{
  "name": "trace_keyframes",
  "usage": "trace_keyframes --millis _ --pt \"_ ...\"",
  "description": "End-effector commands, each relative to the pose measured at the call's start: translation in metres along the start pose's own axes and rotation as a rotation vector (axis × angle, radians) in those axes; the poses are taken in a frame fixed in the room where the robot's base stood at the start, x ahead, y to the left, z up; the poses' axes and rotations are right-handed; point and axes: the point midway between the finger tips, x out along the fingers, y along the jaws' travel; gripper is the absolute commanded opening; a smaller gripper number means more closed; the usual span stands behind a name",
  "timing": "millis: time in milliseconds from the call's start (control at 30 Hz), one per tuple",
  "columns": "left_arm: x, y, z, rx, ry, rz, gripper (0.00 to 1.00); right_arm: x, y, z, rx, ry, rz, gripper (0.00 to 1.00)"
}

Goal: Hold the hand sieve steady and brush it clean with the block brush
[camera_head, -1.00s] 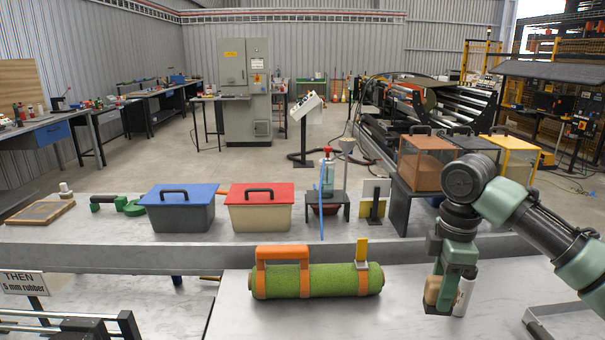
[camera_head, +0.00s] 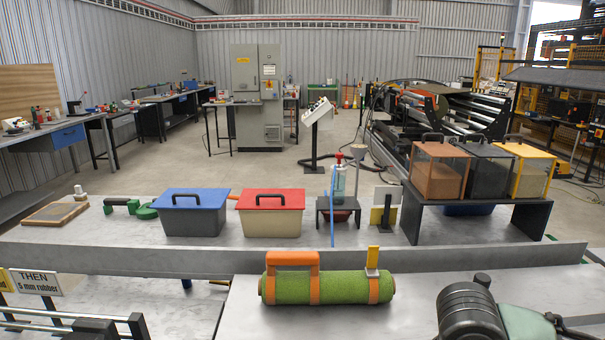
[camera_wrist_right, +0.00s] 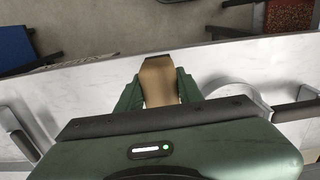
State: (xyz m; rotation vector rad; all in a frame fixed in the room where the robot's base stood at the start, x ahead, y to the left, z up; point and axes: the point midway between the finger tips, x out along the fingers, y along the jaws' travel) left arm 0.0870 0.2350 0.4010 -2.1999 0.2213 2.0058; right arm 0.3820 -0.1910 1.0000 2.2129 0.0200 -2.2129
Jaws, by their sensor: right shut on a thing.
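A flat wood-framed tray with a brownish face (camera_head: 55,213) lies at the far left of the back bench in the head view. It looks like the hand sieve, but its mesh is too small to make out. My right gripper (camera_wrist_right: 160,90) is shut on a tan wooden block with a dark end (camera_wrist_right: 160,80), which looks like the block brush. The block sticks out beyond the green fingers, above a pale surface. In the head view only my right arm shows at the lower right; its gripper is out of frame. My left gripper is in neither view.
A green turf roll with orange bands (camera_head: 335,288) lies on the front table. Behind a raised grey ledge (camera_head: 150,260) stand a blue-lidded box (camera_head: 190,222) and a red-lidded box (camera_head: 270,222). Clear-sided bins (camera_head: 440,175) stand on a dark stand at right.

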Motion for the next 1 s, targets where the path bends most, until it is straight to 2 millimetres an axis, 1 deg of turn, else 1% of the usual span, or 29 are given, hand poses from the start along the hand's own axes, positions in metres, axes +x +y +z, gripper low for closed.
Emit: trace_keyframes --millis 100,367,633,1000 --pt "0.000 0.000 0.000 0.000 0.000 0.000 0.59 0.001 -0.001 0.003 0.018 0.001 0.000 0.04" --pt "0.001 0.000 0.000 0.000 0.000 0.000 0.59 0.002 -0.001 0.003 0.019 0.000 0.000 0.04" --pt "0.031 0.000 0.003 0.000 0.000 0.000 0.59 0.032 -0.002 0.003 0.018 -0.001 -0.001 0.04" --pt "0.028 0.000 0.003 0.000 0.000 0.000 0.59 0.028 -0.001 0.002 0.018 0.000 0.001 0.04"
